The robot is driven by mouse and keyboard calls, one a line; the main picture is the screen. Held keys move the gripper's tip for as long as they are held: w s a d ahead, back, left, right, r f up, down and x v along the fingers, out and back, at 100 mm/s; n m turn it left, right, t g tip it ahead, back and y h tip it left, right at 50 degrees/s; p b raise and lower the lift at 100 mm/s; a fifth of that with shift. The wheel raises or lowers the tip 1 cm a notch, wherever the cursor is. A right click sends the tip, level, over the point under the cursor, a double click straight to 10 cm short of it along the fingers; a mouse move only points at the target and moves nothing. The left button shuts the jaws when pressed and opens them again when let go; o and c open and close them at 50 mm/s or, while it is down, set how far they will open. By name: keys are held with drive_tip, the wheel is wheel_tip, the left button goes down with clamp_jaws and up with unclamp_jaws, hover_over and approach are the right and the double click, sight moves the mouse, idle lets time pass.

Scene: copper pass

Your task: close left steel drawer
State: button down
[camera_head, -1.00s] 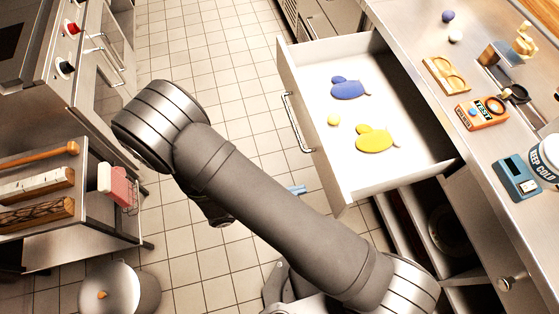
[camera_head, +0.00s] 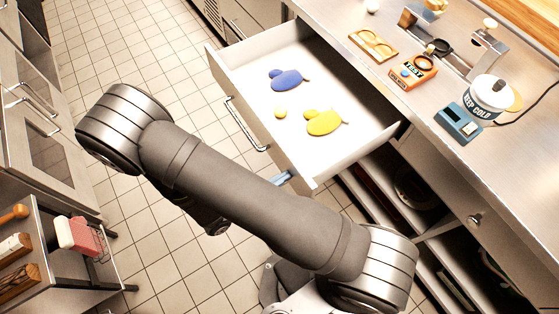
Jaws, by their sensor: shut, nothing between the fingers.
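The left steel drawer (camera_head: 222,70) is pulled well out from under the steel counter. Its white inside holds a blue mitt (camera_head: 287,80), a yellow mitt (camera_head: 324,122) and a small yellow ball (camera_head: 280,113). A bar handle (camera_head: 246,124) runs along its front face. My gripper (camera_head: 283,178) shows only as light-blue fingertips beyond my forearm, close to the drawer front's near lower corner. They look shut and empty. My arm hides the rest of the gripper, and I cannot tell whether it touches the drawer.
The counter (camera_head: 440,165) carries a wooden tray (camera_head: 373,44), an orange tester box (camera_head: 414,72), a blue device (camera_head: 459,123) and a KEEP COLD canister (camera_head: 486,103). Open shelves sit below. A cart with a pink-and-white item (camera_head: 78,235) stands at left. Tiled floor (camera_head: 160,60) lies clear in front of the drawer.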

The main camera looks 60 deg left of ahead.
drive_tip(key=w, duration=3.6)
drive_tip(key=shift+w+r, duration=0.1)
drive_tip(key=shift+w, duration=0.5)
drive_tip(key=s, duration=1.4)
drive_tip(key=shift+s, duration=0.3)
hover_over(373, 130)
